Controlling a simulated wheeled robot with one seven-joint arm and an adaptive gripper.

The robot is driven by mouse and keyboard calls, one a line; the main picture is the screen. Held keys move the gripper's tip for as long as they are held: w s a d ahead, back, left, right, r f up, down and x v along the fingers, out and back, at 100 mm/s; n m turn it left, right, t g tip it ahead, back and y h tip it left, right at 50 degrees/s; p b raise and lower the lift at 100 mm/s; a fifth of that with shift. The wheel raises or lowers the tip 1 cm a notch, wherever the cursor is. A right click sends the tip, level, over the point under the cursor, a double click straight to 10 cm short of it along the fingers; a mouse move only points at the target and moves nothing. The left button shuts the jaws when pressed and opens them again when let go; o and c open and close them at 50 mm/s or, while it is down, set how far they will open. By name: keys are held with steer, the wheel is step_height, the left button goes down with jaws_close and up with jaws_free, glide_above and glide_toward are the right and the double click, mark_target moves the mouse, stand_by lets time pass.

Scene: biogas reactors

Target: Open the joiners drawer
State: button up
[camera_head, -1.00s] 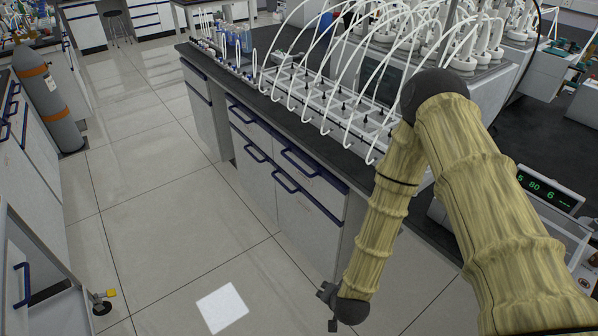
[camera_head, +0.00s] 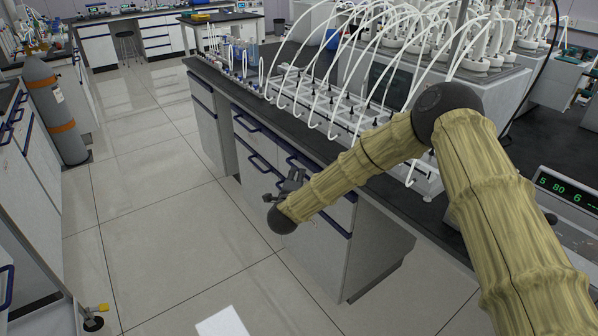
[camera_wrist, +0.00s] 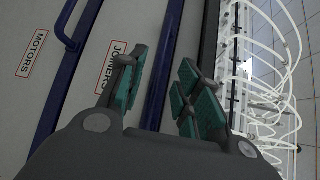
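The joiners drawer (camera_wrist: 112,68) has a light grey front with a "JOINERS" label, seen sideways in the wrist view. A dark blue bar or trim (camera_wrist: 172,50) runs along its edge. My gripper (camera_wrist: 160,95) is open, its green-padded fingers on either side of that blue strip. One finger partly covers the label. I cannot tell whether the fingers touch anything, and I cannot make out the drawer's own handle clearly. In the head view my gripper (camera_head: 291,181) is at the front of the bench's right-hand upper drawer, which looks shut.
The motors drawer (camera_wrist: 35,55) with its blue handle (camera_wrist: 66,27) lies beside the joiners drawer. White tubes (camera_wrist: 265,80) and a rack (camera_head: 340,112) stand on the black benchtop (camera_head: 222,78). Open tiled floor (camera_head: 160,220) lies left of the bench.

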steer(key=w, duration=0.4)
steer(key=w+d+f, duration=0.1)
steer(key=w, duration=0.1)
steer(key=shift+w, duration=0.15)
jaws_close()
